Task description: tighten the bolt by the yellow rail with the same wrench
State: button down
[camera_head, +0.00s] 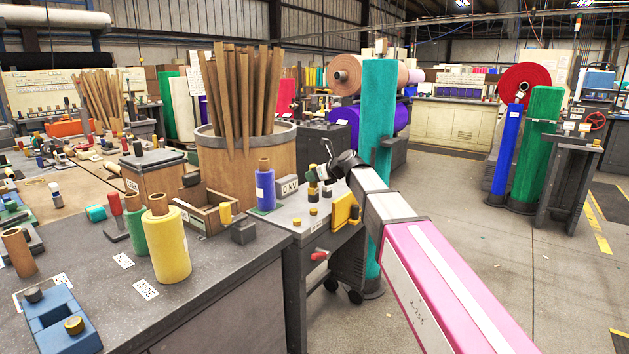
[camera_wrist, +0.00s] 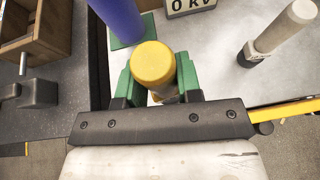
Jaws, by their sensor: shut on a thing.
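My gripper (camera_head: 318,176) is over the grey bench beside the yellow rail. In the wrist view its green fingers (camera_wrist: 157,85) are shut on an upright round thing with a yellow top (camera_wrist: 152,63), seemingly the wrench. Its lower end is hidden below the fingers, so I cannot tell if it sits on a bolt. The yellow rail (camera_head: 346,210) stands at the bench's right edge; its end also shows in the wrist view (camera_wrist: 290,113).
A purple roll (camera_head: 265,188) and the "0 KV" sign (camera_head: 290,187) stand behind on the bench. A white cylinder with a dark base (camera_wrist: 278,40) stands to the right in the wrist view. A wooden tray (camera_head: 203,212) is at left. A tall teal roll (camera_head: 378,110) stands close behind my arm.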

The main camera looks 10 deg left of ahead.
jog(key=shift+r, duration=1.5)
